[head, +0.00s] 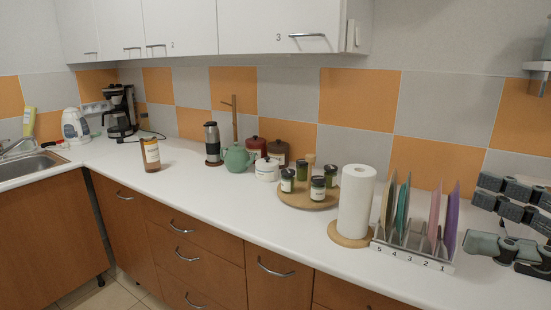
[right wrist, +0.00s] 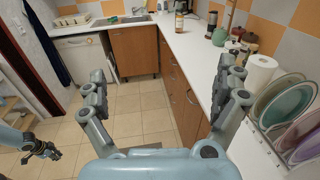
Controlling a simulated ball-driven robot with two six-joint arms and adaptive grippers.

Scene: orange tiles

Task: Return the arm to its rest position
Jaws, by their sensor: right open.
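My right gripper (head: 484,212) is at the right edge of the head view, over the counter's right end beside the plate rack. Its two fingers are spread wide with nothing between them. In the right wrist view the same gripper (right wrist: 162,75) shows both fingers apart, with floor and cabinets visible between them. Another gripper, my left one (right wrist: 40,150), shows small at the lower left of the right wrist view, above the floor. Its jaws are too small to judge. The left gripper is not in the head view.
A plate rack (head: 413,257) with several coloured plates stands close to my right gripper. Left of it are a paper towel roll (head: 356,200), a round tray with jars (head: 300,202), and a green teapot (head: 238,158). The counter front (head: 215,188) is clear.

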